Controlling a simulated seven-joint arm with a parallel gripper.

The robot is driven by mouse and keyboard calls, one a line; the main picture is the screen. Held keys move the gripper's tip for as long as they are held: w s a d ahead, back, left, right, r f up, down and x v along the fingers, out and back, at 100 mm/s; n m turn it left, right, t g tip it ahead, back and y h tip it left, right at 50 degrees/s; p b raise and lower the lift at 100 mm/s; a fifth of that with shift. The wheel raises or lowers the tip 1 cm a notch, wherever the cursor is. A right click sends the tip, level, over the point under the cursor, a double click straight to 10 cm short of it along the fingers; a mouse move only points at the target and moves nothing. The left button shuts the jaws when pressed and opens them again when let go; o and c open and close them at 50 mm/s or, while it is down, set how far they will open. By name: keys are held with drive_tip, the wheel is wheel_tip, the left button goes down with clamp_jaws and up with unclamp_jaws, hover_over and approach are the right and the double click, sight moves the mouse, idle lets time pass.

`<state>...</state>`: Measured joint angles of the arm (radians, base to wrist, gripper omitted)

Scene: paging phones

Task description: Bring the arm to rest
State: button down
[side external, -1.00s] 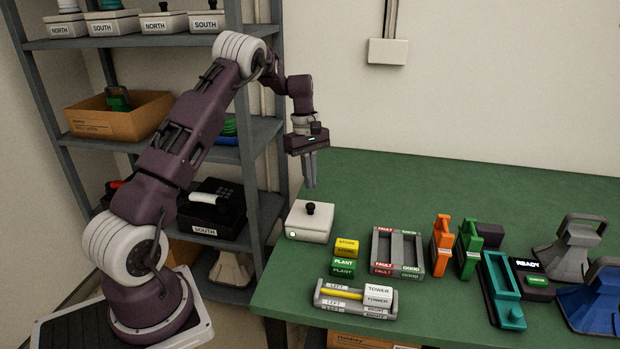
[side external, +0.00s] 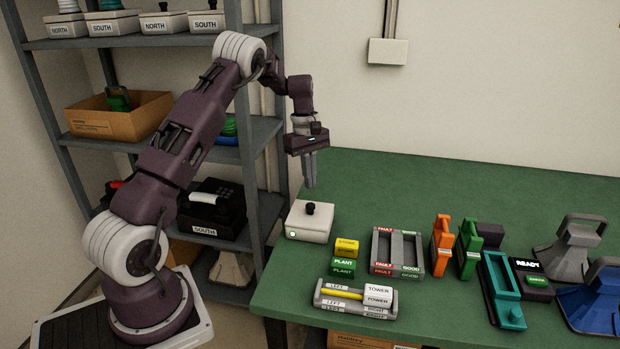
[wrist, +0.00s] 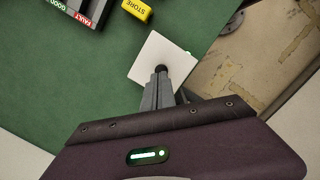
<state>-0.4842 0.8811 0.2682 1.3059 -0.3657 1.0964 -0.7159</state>
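My gripper (side external: 310,184) hangs pointing down above the back left part of the green table (side external: 440,185), with its fingers together and nothing visible between them. It is apart from the white box (side external: 309,222) with a black knob, which stands below it on the table with a small green light on its side. In the wrist view my fingertips (wrist: 160,74) overlap the white box (wrist: 172,50) near its knob, seen from above.
Metal shelves (side external: 260,165) stand left. The table's back is clear.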

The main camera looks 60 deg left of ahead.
sight(311, 205)
drive_tip(key=shift+f, duration=0.3)
drive_tip(key=shift+f, duration=2.5)
wheel_tip(311, 205, up, 7)
drive_tip(key=shift+r, duration=0.1)
